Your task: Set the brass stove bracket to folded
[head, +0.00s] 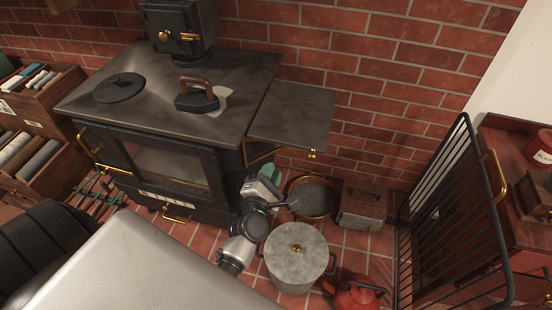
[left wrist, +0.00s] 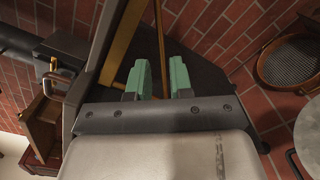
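The black stove (head: 160,180) stands against the brick wall. A dark side shelf (head: 290,115) sticks out from its right side, roughly level with the top. The brass stove bracket (head: 262,155) shows under this shelf, partly hidden. In the left wrist view, brass bars (left wrist: 122,42) run beside and beyond my fingers. My left gripper (head: 268,172) is low under the shelf, near the bracket. In the left wrist view its green fingers (left wrist: 160,80) are apart, with a thin brass bar showing between them. Contact cannot be told. My right gripper is not in view.
On the floor right of my left arm are a grey lidded pot (head: 296,262), a round pan (head: 313,197), a metal box (head: 362,208) and a red kettle (head: 355,295). A black guard (head: 450,225) stands at the right. An iron (head: 197,97) sits on the stove.

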